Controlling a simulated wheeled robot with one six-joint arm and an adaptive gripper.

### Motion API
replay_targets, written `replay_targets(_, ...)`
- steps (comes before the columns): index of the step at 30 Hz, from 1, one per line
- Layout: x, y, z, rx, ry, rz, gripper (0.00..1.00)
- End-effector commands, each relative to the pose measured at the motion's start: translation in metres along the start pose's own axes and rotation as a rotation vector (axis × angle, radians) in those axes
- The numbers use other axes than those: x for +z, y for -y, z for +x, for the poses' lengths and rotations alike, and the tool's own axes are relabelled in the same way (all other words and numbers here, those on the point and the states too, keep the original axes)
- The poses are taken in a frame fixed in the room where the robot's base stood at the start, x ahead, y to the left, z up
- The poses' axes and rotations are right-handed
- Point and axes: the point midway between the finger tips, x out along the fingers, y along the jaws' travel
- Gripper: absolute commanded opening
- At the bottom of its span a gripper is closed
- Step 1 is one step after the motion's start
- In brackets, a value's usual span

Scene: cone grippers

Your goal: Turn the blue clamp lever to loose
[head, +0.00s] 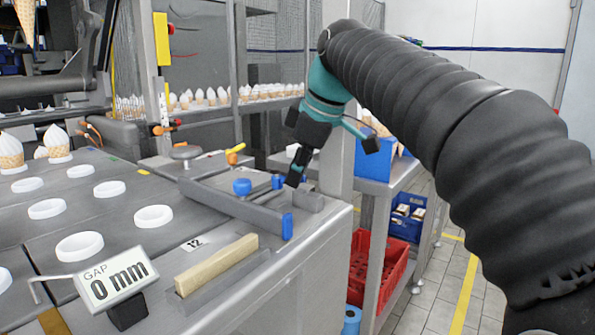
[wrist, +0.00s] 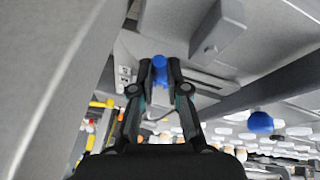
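My gripper (head: 295,176) points down at the clamp fixture on the grey bench in the head view. A blue lever end (head: 278,182) shows right beside its fingertips. In the wrist view my gripper (wrist: 160,68) has one dark finger on each side of a blue handle (wrist: 159,66), which looks like the clamp lever. The gap between fingers and handle is too small to tell whether they touch. Small markings (wrist: 122,76) sit beside the handle, too small to read. A blue round knob (head: 242,187) and a blue end piece (head: 287,226) are on the same fixture.
A gap display (head: 117,282) reads 0 mm at the front left. A wooden bar (head: 216,264) lies on the bench near the label 12. White rings (head: 80,246) and ice cream cones (head: 58,142) stand at left. A red crate (head: 378,270) is below, at right.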

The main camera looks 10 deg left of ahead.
Motion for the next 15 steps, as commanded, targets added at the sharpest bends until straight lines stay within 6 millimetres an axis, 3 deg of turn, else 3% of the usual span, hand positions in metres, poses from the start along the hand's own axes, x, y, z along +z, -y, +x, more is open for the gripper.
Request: replay_targets(15, -0.0027, 0.008, -0.0005, 0.065, 0.034, 0.158, 0.0)
